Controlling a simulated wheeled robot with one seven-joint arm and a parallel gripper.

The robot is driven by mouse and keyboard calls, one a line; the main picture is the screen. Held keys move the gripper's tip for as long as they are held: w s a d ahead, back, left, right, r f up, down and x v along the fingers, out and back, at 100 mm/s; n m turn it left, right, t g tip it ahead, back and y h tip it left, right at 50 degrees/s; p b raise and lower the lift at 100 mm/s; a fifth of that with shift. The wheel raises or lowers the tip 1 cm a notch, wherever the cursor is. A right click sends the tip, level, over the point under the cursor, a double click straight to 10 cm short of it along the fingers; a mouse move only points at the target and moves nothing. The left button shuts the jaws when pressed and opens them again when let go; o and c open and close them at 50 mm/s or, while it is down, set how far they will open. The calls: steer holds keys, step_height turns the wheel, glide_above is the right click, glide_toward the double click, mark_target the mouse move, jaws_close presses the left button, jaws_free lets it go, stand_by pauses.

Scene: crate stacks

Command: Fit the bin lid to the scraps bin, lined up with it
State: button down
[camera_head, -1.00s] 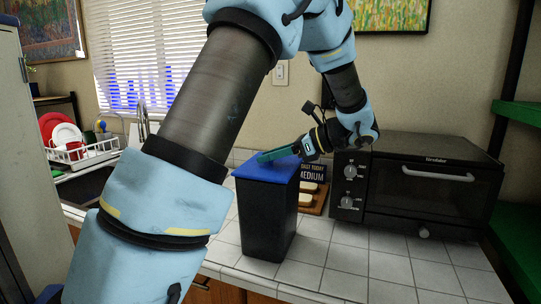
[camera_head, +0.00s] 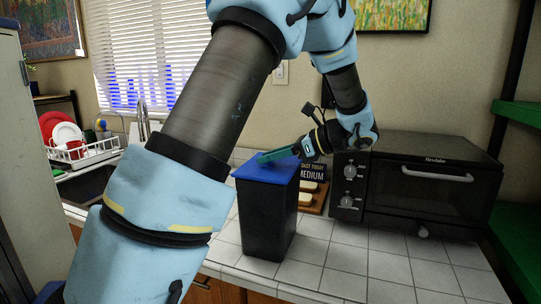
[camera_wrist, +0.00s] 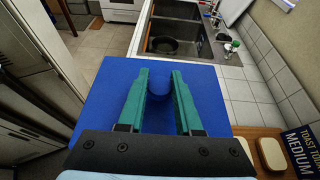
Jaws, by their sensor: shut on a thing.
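The scraps bin (camera_head: 266,222) is a tall black bin standing upright on the tiled counter. The blue bin lid (camera_head: 250,172) lies flat over the bin's top in the head view, and its edges look about in line with the rim. Whether it is fully seated I cannot tell. The lid fills the middle of the wrist view (camera_wrist: 105,85). My gripper (camera_head: 262,158) has green fingers, which reach over the lid from the right. In the wrist view the fingers stand on both sides of the lid's round blue knob, shut on it.
A black toaster oven (camera_head: 425,190) stands right of the bin. Behind the bin are a sign reading "MEDIUM" (camera_head: 313,173) and a board with bread slices (camera_head: 312,196). A sink and white dish rack (camera_head: 88,158) are at left. Counter tiles in front are clear.

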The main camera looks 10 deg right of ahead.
stand_by(0.4)
steer(key=shift+c, duration=0.2)
jaws_free()
stand_by(0.4)
step_height(320, 180, up, 5)
steer(key=p, duration=0.4)
steer(key=shift+p, duration=0.4)
steer(key=shift+r+p, duration=0.35)
steer(key=shift+r, duration=0.65)
